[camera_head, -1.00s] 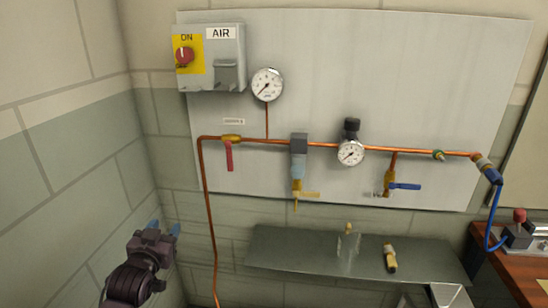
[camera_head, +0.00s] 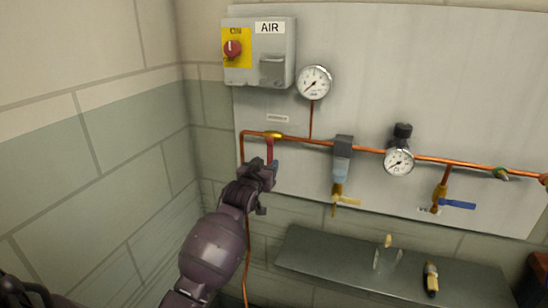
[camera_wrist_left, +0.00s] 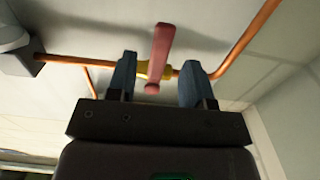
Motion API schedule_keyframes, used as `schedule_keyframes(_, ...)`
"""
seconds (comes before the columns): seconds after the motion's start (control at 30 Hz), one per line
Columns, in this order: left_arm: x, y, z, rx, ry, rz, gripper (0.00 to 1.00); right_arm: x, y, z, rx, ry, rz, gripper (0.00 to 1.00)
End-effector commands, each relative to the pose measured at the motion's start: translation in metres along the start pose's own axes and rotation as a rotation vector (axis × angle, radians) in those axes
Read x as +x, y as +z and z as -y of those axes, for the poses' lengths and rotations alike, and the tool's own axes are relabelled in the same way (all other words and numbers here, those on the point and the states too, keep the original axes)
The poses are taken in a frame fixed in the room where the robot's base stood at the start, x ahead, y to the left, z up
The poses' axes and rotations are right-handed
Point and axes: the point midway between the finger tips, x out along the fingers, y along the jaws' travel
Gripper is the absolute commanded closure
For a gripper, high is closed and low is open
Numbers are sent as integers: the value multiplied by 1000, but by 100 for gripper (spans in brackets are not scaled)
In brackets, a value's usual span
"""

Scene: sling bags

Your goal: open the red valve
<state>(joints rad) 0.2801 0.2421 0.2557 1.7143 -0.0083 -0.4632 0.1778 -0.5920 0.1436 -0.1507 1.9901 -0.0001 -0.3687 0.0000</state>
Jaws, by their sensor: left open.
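The red valve handle (camera_head: 270,150) hangs down from its brass body (camera_head: 273,135) on the copper pipe, at right angles to the pipe. My left gripper (camera_head: 268,164) is at the lower end of the handle and partly hides it. In the left wrist view the left gripper (camera_wrist_left: 160,82) is open, with one blue fingertip on each side of the red handle (camera_wrist_left: 161,50). The handle's rounded end lies between the fingers, with gaps visible on both sides. My right gripper is not in view.
Above are a grey AIR box (camera_head: 258,50) with a red knob and a round gauge (camera_head: 314,82). To the right are a filter (camera_head: 341,165), a second gauge (camera_head: 399,161) and a blue-handled valve (camera_head: 456,204). A grey shelf (camera_head: 330,262) juts out below.

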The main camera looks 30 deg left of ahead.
Motion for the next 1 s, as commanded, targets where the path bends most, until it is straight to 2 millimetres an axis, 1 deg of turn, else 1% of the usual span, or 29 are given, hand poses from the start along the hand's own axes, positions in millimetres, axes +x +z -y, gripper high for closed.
schedule_keyframes(0.03, 9, -1, 0, 1, 0, -1, 53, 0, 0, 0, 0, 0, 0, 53)
schedule_keyframes(0.2, 33, -1, 0, 1, 0, -1, 53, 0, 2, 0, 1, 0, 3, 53)
schedule_keyframes(0.4, 52, 0, 0, 1, 0, 0, 53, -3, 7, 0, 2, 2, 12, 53)
schedule_keyframes(0.6, 59, -1, 0, 1, 0, -1, 53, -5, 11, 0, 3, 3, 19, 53)
schedule_keyframes(0.87, 60, 0, 0, 1, 0, -1, 53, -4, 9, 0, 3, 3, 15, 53)
schedule_keyframes(1.0, 59, 0, 0, 1, 0, -1, 75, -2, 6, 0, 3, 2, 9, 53)
